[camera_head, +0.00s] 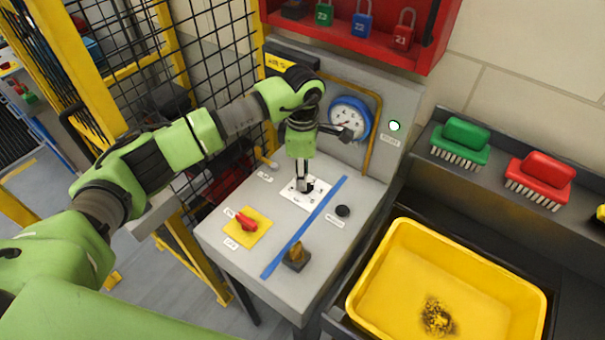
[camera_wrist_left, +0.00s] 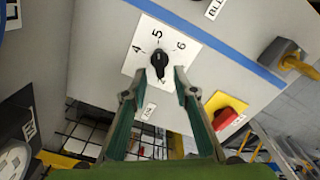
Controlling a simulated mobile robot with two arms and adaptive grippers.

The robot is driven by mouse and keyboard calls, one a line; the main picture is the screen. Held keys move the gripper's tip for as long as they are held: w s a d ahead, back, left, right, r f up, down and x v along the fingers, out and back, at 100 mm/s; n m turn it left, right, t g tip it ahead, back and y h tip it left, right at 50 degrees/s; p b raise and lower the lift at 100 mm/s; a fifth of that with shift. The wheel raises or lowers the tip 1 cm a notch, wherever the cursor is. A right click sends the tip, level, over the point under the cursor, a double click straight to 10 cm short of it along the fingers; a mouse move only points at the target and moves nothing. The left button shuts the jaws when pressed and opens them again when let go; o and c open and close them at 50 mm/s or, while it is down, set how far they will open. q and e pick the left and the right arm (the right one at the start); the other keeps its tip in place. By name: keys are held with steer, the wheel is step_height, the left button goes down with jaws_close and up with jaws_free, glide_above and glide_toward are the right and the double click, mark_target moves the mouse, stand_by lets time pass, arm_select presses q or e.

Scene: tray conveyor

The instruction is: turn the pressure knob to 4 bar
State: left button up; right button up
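The black pressure knob (camera_wrist_left: 159,61) sits on a white plate (camera_wrist_left: 137,62) marked 4, 5 and 6 in the left wrist view. A further mark below the knob is partly hidden. The knob's longer end points down toward that mark, between my fingers; the exact setting is hard to read. My left gripper (camera_wrist_left: 157,84) is open, its two fingertips apart on either side of the knob's lower end, with no clear contact. In the head view my left gripper (camera_head: 303,184) points down over the white plate (camera_head: 294,198). My right gripper is out of view.
A blue-rimmed gauge (camera_head: 364,110) is on the panel behind, partly covered by my arm. A yellow crate (camera_head: 400,225) stands right.

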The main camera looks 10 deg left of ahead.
arm_select(q)
steer(key=shift+f, duration=1.25)
jaws_close()
